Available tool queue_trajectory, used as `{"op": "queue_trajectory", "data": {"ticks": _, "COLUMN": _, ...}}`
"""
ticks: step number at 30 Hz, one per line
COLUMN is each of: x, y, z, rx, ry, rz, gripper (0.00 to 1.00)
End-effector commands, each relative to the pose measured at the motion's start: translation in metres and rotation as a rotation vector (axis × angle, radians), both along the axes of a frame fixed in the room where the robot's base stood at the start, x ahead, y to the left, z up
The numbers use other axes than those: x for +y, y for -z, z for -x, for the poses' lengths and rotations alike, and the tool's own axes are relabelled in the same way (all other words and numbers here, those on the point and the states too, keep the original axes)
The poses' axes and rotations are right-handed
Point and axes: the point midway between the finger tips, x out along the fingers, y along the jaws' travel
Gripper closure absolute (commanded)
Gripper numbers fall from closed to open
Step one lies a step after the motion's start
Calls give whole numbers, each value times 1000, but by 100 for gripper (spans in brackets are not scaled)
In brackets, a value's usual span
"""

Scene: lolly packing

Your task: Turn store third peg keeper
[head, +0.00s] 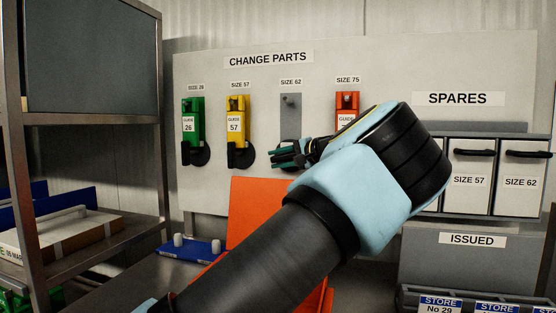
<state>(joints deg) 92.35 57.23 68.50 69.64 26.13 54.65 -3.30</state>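The third peg (290,100), under the SIZE 62 label, stands out from a bare grey backplate (291,122). No guide hangs on it. Its keeper is too small to make out apart from the peg, so I cannot tell which way it is turned. My gripper (283,155) is in front of the board, just below this backplate in the picture. Its dark green fingers point left. I see nothing clearly held in it, and the gap between the fingers is too small to judge.
A green guide (193,120), a yellow guide (238,125) and an orange guide (347,101), partly hidden by my arm, hang on the other pegs. An orange panel (252,205) stands below. Spares bins (470,200) are right; a shelf rack (90,118) is left.

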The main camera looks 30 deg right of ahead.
Motion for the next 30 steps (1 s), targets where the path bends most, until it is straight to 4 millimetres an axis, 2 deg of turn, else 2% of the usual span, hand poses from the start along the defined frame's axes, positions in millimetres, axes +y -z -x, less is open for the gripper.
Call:
{"op": "queue_trajectory", "data": {"ticks": 1, "x": 0, "y": 0, "z": 0, "rx": 0, "ry": 0, "rz": 0, "gripper": 71}}
{"op": "queue_trajectory", "data": {"ticks": 9, "x": 0, "y": 0, "z": 0, "rx": 0, "ry": 0, "rz": 0, "gripper": 100}}
{"op": "queue_trajectory", "data": {"ticks": 20, "x": 0, "y": 1, "z": 0, "rx": -4, "ry": 0, "rz": -5, "gripper": 100}}
{"op": "queue_trajectory", "data": {"ticks": 30, "x": 0, "y": 1, "z": 0, "rx": -145, "ry": 1, "rz": -154, "gripper": 100}}
